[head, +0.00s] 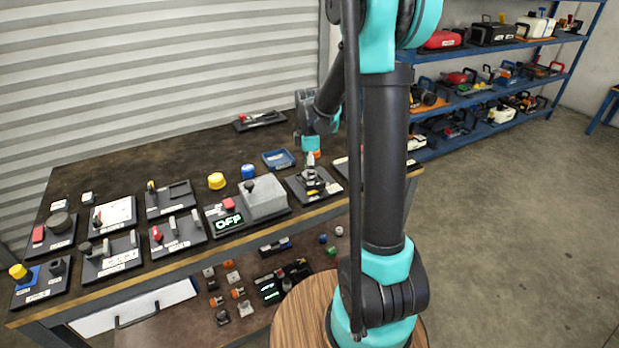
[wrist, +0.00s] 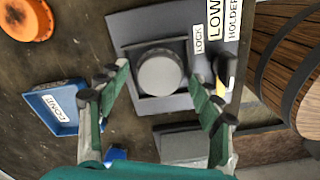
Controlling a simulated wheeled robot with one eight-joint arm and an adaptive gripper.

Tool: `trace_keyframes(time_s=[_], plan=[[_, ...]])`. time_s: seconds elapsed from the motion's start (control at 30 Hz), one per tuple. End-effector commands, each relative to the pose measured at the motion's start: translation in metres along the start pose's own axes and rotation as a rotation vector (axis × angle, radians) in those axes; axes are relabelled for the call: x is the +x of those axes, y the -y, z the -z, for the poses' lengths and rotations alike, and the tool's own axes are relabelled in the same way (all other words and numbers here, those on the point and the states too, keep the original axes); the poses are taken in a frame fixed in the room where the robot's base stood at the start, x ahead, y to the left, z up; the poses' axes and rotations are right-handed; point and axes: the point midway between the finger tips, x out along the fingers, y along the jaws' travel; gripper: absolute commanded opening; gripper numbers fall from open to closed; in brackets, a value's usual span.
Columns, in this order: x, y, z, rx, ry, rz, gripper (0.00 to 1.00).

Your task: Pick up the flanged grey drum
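A round grey drum (wrist: 160,72) with a lighter top sits in a square recess of a dark holder board (wrist: 125,30), labelled LOCK, LOW and HOLDER. My gripper (wrist: 160,79) is open in the wrist view, with one finger to the left and one to the right of the drum. The fingers appear apart from it, and I cannot tell how high above it they are. In the head view my gripper (head: 311,160) points down over a dark board (head: 297,190) near the table's front edge. The drum's lower part and any flange are not clearly visible.
A blue labelled tray (wrist: 68,124) lies left of the board, and it also shows in the head view (head: 278,159). An orange round piece (wrist: 28,17) lies farther off. A grey block (head: 265,197) with an OFF display stands left of the board. A wooden round top (head: 300,312) stands in front.

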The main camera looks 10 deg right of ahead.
Motion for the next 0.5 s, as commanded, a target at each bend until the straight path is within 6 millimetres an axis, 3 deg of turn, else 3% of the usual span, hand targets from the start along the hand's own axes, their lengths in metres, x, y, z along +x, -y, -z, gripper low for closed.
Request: trace_keyframes(time_s=[0.03,0.37,0.5], plan=[[-0.0001,0.0,0.0,0.0,0.0,0.0,0.56],[-0.0002,0.0,0.0,0.0,0.0,0.0,0.15],[-0.0002,0.0,0.0,0.0,0.0,0.0,0.14]])
